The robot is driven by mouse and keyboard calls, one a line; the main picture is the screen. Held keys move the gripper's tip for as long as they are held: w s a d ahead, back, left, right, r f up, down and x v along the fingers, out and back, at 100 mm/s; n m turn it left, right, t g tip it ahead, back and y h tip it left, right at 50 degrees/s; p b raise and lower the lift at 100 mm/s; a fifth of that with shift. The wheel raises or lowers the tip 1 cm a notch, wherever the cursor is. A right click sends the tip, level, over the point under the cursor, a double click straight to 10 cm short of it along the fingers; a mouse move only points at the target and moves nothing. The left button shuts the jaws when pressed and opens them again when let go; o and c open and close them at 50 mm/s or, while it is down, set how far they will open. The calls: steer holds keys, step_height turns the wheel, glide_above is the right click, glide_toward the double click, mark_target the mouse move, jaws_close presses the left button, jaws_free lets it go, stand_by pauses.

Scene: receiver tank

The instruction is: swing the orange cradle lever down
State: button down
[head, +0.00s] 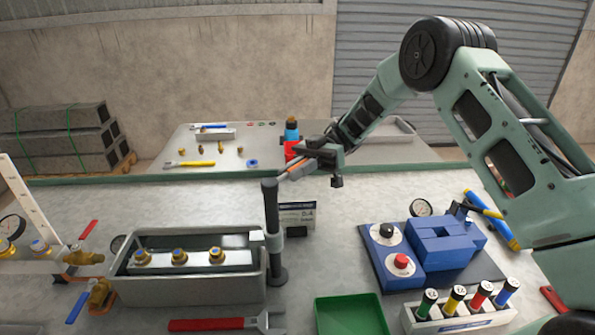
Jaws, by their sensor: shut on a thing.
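A dark upright post (272,232) stands at the right end of the grey open tank (190,290). The orange cradle lever (283,177) shows as a small orange piece beside the top of the post, mostly hidden by my gripper. My gripper (300,168) reaches in from the right above the bench and is shut on the lever near the post top. The fingertips are small and partly hidden here. A pale bar with several brass, blue-topped fittings (179,257) sits in the tank.
A red wrench (207,324) and a green tray (350,315) lie in front. A blue fixture (445,245) and a rack of coloured tubes (460,315) stand at right. Red- and blue-handled brass valves (84,256) are at left. A small labelled sign (298,215) stands behind the post.

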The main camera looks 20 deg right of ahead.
steer(key=shift+r, duration=0.15)
steer(key=c, duration=1.4)
jaws_free()
steer(key=shift+o, duration=0.2)
steer(key=shift+w+d+f, duration=0.2)
steer(key=shift+w+d, duration=0.1)
steer(key=shift+d, duration=0.05)
steer(key=b+v, duration=0.2)
steer(key=v, duration=1.4)
steer(key=shift+w+d+r, duration=0.15)
steer(key=shift+w+d, duration=0.05)
